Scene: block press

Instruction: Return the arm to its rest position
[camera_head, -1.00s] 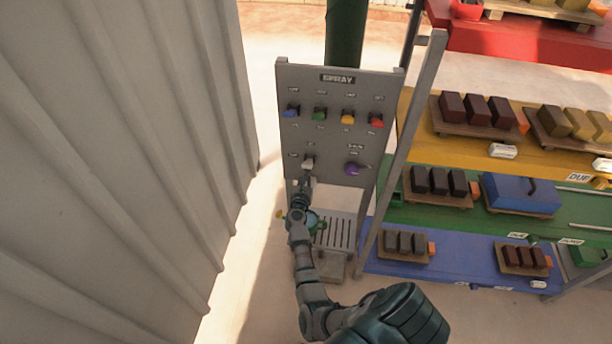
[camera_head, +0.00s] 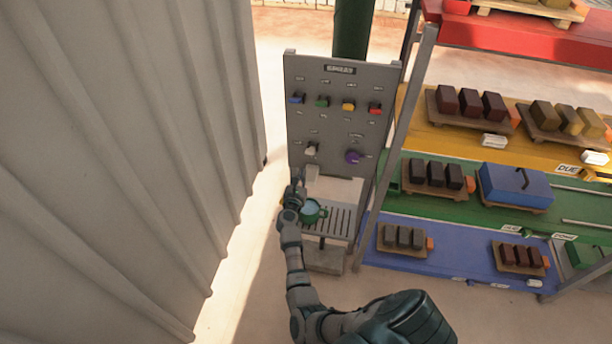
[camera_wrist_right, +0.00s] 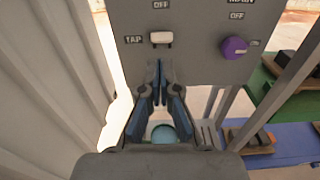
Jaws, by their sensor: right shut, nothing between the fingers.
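My right gripper (camera_head: 298,182) is shut and empty in front of the grey control panel (camera_head: 340,128), below its white tap knob (camera_head: 311,150). In the right wrist view the closed fingers (camera_wrist_right: 160,72) point at the panel just under the white knob (camera_wrist_right: 161,38), apart from it as far as I can tell. A green mug with blue inside (camera_head: 311,211) stands on the slotted tray (camera_head: 340,232) below. In the wrist view the blue in it (camera_wrist_right: 164,133) shows between the finger linkages. My left gripper is not in view.
A purple knob (camera_head: 353,157) and several coloured knobs are on the panel. A corrugated wall (camera_head: 130,150) stands close on the left. A shelf rack with blocks on pallets (camera_head: 475,103) and a blue box (camera_head: 515,187) stands on the right.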

